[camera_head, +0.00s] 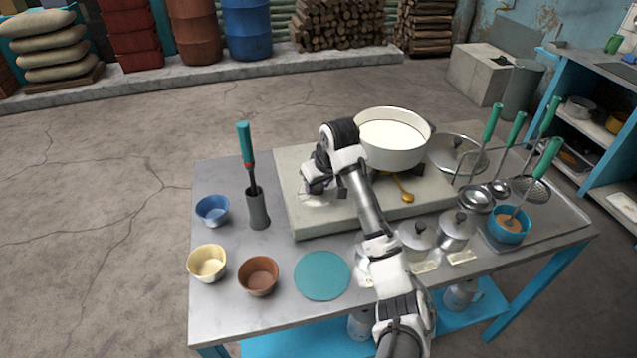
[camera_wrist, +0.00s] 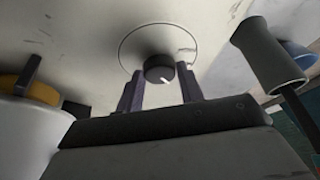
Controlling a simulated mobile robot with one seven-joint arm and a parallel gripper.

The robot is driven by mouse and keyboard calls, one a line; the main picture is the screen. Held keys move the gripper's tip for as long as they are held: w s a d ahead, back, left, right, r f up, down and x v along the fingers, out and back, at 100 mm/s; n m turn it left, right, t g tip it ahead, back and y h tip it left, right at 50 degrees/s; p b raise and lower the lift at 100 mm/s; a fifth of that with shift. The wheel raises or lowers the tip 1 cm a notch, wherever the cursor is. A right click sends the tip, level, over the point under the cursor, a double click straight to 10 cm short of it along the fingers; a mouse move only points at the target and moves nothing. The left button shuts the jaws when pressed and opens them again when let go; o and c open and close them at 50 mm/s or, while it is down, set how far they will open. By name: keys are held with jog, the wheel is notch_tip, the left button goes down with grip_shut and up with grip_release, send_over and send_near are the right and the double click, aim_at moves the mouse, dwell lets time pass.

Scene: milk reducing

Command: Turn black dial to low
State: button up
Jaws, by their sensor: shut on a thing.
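The black dial (camera_wrist: 158,68) sits on the pale stove top (camera_wrist: 90,45), with a thin ring marked around it in the wrist view. A short white line shows on the dial, pointing to the lower right of that picture. No readable low mark shows. My gripper (camera_wrist: 160,82) has one finger on each side of the dial and is shut on it. In the head view my gripper (camera_head: 314,190) is over the left part of the stove (camera_head: 300,222) and hides the dial. A white pot (camera_head: 392,157) of milk stands on the stove's right part.
A grey holder (camera_head: 258,210) with a green-handled tool stands left of the stove. Blue (camera_head: 212,210), cream (camera_head: 207,263) and brown (camera_head: 258,276) bowls and a teal mat (camera_head: 322,276) lie near the front left.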

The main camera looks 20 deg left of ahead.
jog(key=o, duration=1)
jog(key=b+v, duration=0.1)
jog(key=v, duration=1.3)
jog(key=shift+f, duration=0.1)
